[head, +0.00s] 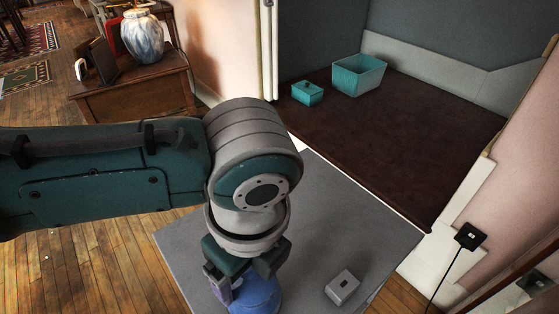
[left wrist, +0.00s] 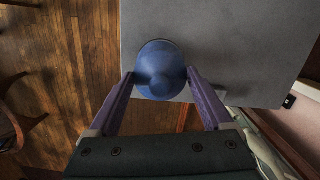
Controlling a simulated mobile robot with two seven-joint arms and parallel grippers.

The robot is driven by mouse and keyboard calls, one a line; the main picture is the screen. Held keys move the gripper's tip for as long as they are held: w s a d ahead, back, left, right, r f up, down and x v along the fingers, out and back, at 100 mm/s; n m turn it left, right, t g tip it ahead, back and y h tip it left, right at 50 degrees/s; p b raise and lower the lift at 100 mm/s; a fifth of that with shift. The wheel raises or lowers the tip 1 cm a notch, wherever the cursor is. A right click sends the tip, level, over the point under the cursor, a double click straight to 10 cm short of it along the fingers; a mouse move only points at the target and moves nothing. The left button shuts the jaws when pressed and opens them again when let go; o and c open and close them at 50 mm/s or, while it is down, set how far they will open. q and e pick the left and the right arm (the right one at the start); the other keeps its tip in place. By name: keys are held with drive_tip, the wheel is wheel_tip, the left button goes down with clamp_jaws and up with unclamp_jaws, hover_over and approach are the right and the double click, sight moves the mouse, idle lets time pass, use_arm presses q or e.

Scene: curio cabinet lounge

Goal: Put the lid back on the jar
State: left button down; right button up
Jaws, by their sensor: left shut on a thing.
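A blue rounded piece (head: 262,295) is at the bottom of the head view, over the grey tabletop, partly covered by my left gripper. In the left wrist view it is a round blue shape (left wrist: 162,66) with a ringed top, seen from above. I cannot tell lid from jar in it, nor whether two parts touch. My left gripper (head: 245,287) points down and is shut on this blue piece. In the left wrist view its purple fingers (left wrist: 160,76) press in from both sides. My right gripper is not in view.
A small grey box (head: 342,288) stands on the grey table (head: 345,215), right of the blue piece. Behind, a dark surface (head: 410,140) holds a small lidded teal box (head: 307,94) and an open teal bin (head: 359,77). A vase (head: 142,37) stands on a side table.

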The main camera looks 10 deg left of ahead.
sight(254, 274)
use_arm(q)
drive_tip(key=shift+f, duration=0.2)
drive_tip(key=shift+f+b, duration=0.6)
drive_tip(key=shift+f, duration=0.05)
unclamp_jaws()
drive_tip(key=shift+r, duration=0.15)
drive_tip(key=r+p, duration=0.1)
drive_tip(key=r, duration=0.2)
drive_tip(key=r+p, duration=0.1)
drive_tip(key=r, duration=0.2)
drive_tip(key=d+r, duration=0.1)
drive_tip(key=r, duration=0.2)
drive_tip(key=shift+s+r+p, duration=0.25)
drive_tip(key=shift+r+p, duration=0.1)
drive_tip(key=shift+p, duration=0.05)
